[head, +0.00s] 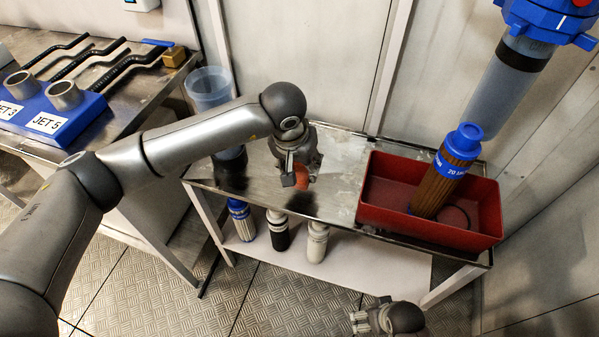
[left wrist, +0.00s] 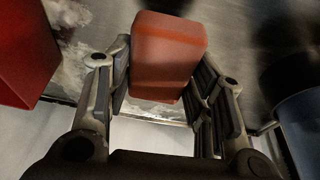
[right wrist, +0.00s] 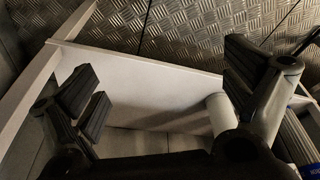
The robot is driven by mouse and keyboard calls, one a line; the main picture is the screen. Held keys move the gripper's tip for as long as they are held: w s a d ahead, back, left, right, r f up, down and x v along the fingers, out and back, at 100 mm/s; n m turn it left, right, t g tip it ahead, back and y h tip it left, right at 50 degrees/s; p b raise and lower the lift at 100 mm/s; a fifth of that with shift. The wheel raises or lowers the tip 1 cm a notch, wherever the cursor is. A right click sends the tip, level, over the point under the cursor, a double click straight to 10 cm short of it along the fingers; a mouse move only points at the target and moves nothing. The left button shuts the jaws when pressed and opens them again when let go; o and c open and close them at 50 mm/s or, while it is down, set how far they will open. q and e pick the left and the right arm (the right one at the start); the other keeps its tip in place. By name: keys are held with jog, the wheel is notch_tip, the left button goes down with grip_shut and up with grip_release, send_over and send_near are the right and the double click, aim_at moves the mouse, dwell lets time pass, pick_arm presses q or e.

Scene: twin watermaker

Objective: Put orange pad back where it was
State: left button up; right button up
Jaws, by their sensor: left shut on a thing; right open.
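The orange pad (left wrist: 167,55) is a block with rounded edges, held between the fingers of my left gripper (left wrist: 163,85). In the head view, my left gripper (head: 298,180) is over the metal table top, with a bit of the orange pad (head: 302,176) showing between its fingers. I cannot tell whether the pad touches the table. My right gripper (right wrist: 165,85) is open and empty. In the head view, the right gripper (head: 358,322) is low at the bottom, in front of the table.
On the metal table (head: 335,185), a red bin (head: 385,215) holds a brown filter cartridge (head: 440,185) at the right. A clear blue container (head: 208,85) is behind my left arm. Several cartridges (head: 278,230) stand on the lower shelf. A blue JET block (head: 50,115) is at far left.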

aim_at(299, 173)
pick_arm(q)
jog(key=shift+w+a+f, duration=0.1)
jog(key=shift+w+f, duration=0.2)
jog(key=shift+f, duration=0.2)
notch_tip(299, 173, down, 3)
jog(key=shift+r, duration=0.15)
jog(key=shift+w+f, duration=0.1)
jog(key=shift+f, duration=0.1)
jog(key=o, duration=0.6)
jog(key=shift+c, duration=0.2)
jog(key=o, duration=0.3)
pick_arm(e)
jog(key=shift+w+r, duration=0.2)
jog(key=shift+r, duration=0.7)
pick_arm(q)
jog(key=v, duration=1.2)
jog(key=shift+p, duration=0.35)
pick_arm(e)
jog(key=f, duration=0.2)
jog(key=s+f, duration=0.1)
jog(key=f, duration=0.1)
jog(key=shift+s+d, duration=0.15)
jog(key=shift+s, duration=0.05)
